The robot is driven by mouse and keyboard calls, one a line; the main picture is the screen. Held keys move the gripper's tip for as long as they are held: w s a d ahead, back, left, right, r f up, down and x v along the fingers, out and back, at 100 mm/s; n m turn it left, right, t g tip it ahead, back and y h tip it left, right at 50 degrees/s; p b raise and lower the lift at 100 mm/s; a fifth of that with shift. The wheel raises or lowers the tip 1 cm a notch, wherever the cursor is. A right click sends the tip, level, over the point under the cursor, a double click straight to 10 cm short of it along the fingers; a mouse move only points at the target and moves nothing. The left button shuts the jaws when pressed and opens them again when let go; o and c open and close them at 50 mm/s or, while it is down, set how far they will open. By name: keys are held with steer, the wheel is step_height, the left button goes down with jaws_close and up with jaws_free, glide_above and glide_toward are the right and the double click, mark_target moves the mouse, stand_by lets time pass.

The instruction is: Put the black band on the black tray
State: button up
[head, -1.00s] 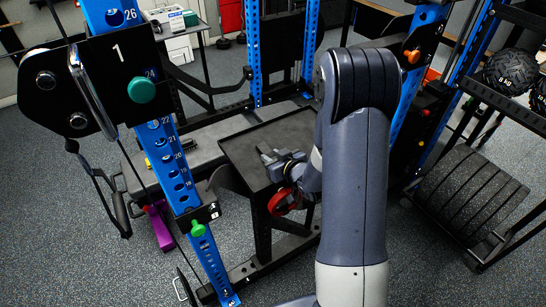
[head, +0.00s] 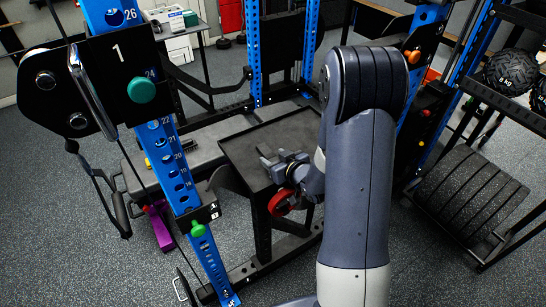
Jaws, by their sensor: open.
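A dark rectangular top with a raised rim, which looks like the black tray (head: 288,131), is at the centre of the head view. My gripper (head: 266,161) is over its near part, with its fingers pointing to the left and apart. I cannot tell its height above the surface. No object shows between the fingers. I cannot make out the black band; my arm hides the right part of the dark top.
A grey bench (head: 190,148) runs behind and left of the dark top. Blue rack uprights stand at left (head: 176,175) and behind (head: 253,55). A rack with weight plates (head: 470,195) and balls (head: 510,72) is at right. Floor shows at lower left.

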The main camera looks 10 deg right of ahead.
steer(key=v, duration=1.1)
steer(key=shift+a, duration=0.1)
stand_by(1.5)
